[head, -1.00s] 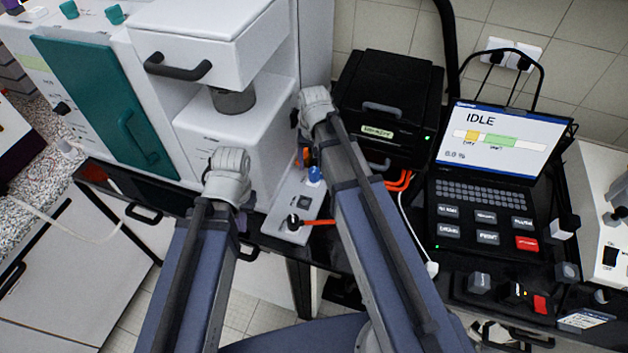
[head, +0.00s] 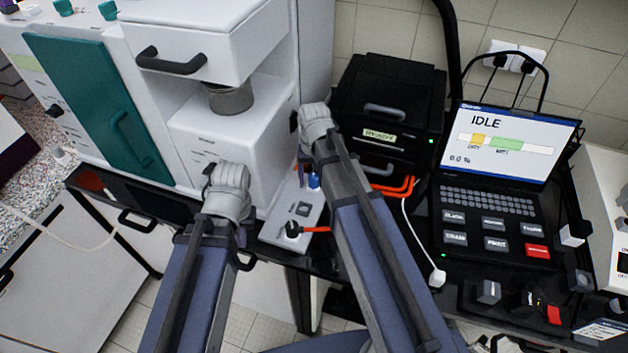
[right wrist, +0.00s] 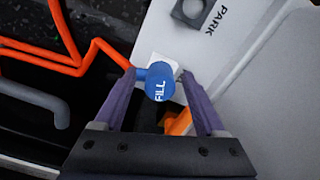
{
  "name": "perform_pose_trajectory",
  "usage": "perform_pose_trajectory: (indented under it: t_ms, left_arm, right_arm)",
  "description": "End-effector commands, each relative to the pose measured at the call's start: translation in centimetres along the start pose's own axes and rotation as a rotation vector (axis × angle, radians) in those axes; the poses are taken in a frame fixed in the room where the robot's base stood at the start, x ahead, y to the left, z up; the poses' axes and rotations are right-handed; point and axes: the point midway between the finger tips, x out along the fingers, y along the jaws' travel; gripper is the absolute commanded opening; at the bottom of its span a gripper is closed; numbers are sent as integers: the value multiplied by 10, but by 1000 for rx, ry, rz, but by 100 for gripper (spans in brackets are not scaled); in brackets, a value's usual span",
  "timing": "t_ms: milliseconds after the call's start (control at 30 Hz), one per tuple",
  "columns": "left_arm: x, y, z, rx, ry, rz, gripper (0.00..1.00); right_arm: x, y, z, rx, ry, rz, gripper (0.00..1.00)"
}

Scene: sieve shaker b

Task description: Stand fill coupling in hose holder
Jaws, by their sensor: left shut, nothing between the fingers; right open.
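The blue fill coupling (right wrist: 160,84), marked FILL, stands between the fingers of my right gripper (right wrist: 158,80) in the right wrist view. That gripper is open, with a purple finger on either side of the coupling. In the head view a bit of the blue coupling (head: 313,181) shows beside my right wrist. A square socket marked PARK (right wrist: 191,10) is on the pale plate; I take it for the hose holder, and it shows in the head view (head: 302,209). My left gripper (head: 241,237) is shut and empty, mostly hidden by its wrist, left of the plate.
A black knob with an orange piece (head: 293,229) sits at the plate's front. Orange tubing (right wrist: 60,55) runs left of the coupling. The white machine (head: 235,140) stands behind the left wrist; black boxes (head: 390,95) and a laptop (head: 495,190) reading IDLE stand right.

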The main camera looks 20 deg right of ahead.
Motion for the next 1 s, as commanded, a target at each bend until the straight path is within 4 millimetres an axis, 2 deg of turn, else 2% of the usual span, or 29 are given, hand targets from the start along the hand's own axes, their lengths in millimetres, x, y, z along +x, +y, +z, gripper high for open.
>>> perform_pose_trajectory:
  t_ms: [433,1000]
  left_arm:
    - [0,0,0,0,0,0,0]
    - [0,0,0,0,0,0,0]
  right_arm:
    - [0,0,0,0,0,0,72]
    - [0,0,0,0,0,0,8]
